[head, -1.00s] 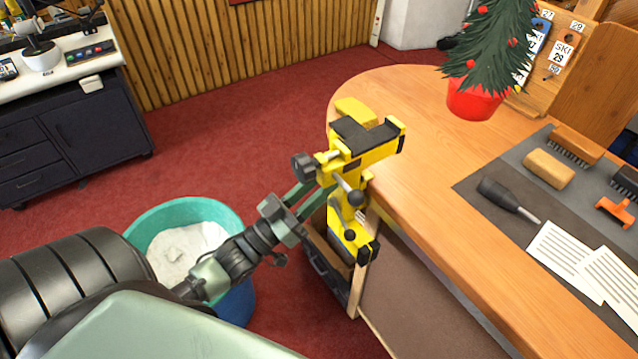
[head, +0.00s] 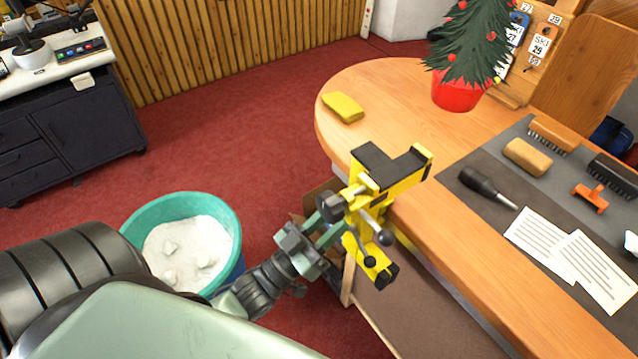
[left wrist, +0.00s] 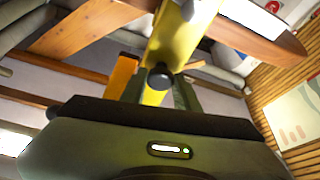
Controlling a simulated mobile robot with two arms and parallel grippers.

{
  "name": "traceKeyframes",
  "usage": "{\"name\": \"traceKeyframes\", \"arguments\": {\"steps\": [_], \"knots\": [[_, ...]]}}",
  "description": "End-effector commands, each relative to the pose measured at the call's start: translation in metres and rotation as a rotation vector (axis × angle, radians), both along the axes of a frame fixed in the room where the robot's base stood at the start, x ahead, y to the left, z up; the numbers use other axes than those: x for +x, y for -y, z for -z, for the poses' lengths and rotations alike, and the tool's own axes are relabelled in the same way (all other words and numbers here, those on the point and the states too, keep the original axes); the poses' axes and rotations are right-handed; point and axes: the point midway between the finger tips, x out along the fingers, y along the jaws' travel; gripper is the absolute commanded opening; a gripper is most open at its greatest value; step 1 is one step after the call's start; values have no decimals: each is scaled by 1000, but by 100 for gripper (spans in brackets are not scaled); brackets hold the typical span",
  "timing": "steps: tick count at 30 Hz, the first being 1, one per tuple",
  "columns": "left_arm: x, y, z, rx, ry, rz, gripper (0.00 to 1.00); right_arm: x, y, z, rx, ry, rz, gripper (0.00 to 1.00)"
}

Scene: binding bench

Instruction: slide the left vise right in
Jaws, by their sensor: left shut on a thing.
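The yellow vise (head: 410,177) with black jaw pads is at the front edge of the wooden bench (head: 385,88), its top on the bench top and its clamp part hanging below the edge. It shows only one vise in view. My left gripper (head: 338,216) comes from the left and is shut on the vise's near side, just outside the edge. In the left wrist view the yellow vise body (left wrist: 170,45) rises from between the fingers, with the bench underside around it. My right gripper is not in view.
A yellow sponge (head: 343,107) lies on the bench's far left. A grey mat (head: 478,220) with brushes, a black-handled tool (head: 486,187) and paper cards (head: 590,268) is to the right. A potted tree (head: 458,92) stands behind. A teal bucket (head: 130,231) stands on the floor.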

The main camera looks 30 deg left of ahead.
Motion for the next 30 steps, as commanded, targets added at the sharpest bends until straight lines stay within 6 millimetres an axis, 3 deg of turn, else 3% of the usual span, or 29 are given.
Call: {"name": "traceKeyframes", "arguments": {"steps": [1,6,15,21,30], "knots": [[-8,18,-3,-5,-4,2,0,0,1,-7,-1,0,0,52],[-29,70,-2,-5,-3,0,0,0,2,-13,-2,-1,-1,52],[-59,143,-1,-2,-1,0,0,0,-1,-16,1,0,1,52],[-70,168,0,2,2,0,0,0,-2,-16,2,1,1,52],[-74,179,0,2,2,1,0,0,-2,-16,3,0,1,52]]}}
